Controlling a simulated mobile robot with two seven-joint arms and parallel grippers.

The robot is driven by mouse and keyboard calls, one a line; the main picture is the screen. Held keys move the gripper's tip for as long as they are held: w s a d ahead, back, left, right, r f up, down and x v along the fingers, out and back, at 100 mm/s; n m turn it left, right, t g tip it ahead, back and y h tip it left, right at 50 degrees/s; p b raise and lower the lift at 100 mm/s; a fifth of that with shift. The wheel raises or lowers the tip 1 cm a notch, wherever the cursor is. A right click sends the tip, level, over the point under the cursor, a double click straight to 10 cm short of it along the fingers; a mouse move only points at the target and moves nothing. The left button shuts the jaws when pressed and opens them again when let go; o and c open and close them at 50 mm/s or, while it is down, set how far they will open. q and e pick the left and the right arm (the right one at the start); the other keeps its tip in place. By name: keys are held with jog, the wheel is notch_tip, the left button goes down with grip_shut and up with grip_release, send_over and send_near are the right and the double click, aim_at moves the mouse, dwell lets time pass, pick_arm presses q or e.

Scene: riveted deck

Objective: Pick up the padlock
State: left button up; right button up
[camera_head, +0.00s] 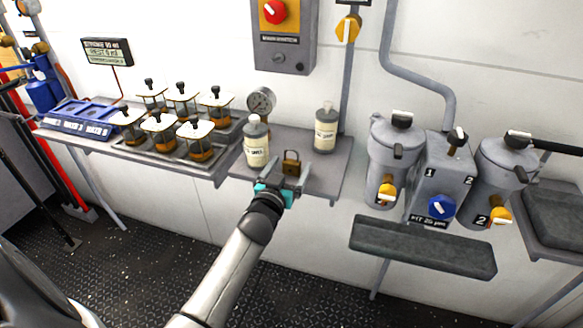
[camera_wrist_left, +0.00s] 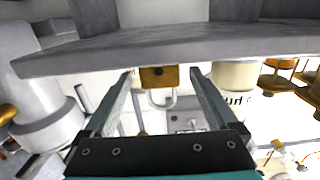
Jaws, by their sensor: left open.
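The padlock (camera_head: 291,168) is small and brass-brown, with its shackle up. It stands near the front edge of the grey shelf (camera_head: 330,175), between two pale bottles. My left gripper (camera_head: 287,176) is open at the shelf's front edge, close in front of the padlock. In the left wrist view, which is turned upside down, the padlock (camera_wrist_left: 158,76) shows between the two open fingertips (camera_wrist_left: 160,74), and a gap is visible on both sides. The jaws do not hold it. My right gripper is in neither view.
A labelled bottle (camera_head: 256,145) stands left of the padlock, close to my gripper. Another bottle (camera_head: 325,130) stands behind to the right. A pressure gauge (camera_head: 262,101) is at the back. Several lidded jars sit on a tray (camera_head: 135,150) to the left.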

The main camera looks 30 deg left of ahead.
pick_arm(q)
grip_shut()
dwell(0.8)
